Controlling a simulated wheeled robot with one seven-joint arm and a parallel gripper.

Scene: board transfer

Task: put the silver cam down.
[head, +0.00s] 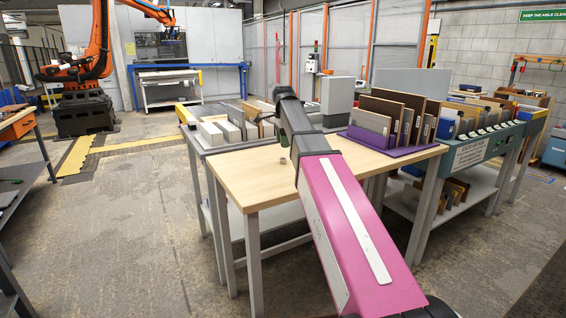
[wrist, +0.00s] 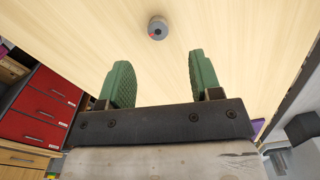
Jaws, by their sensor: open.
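The silver cam (wrist: 158,28) is a small grey round piece with a red mark on one side. In the wrist view it rests on the pale wooden tabletop, beyond my fingertips and apart from them. In the head view a small grey piece that looks like it (head: 284,140) shows on the table, just left of my arm. My gripper (wrist: 160,76) has two green ribbed fingers, spread wide with nothing between them.
The wooden table (head: 245,176) is mostly clear at its front left. A purple rack (head: 366,138) with upright boards stands at its back right. A grey bench with pale blocks (head: 229,132) stands behind. Red drawers (wrist: 48,108) show at left in the wrist view.

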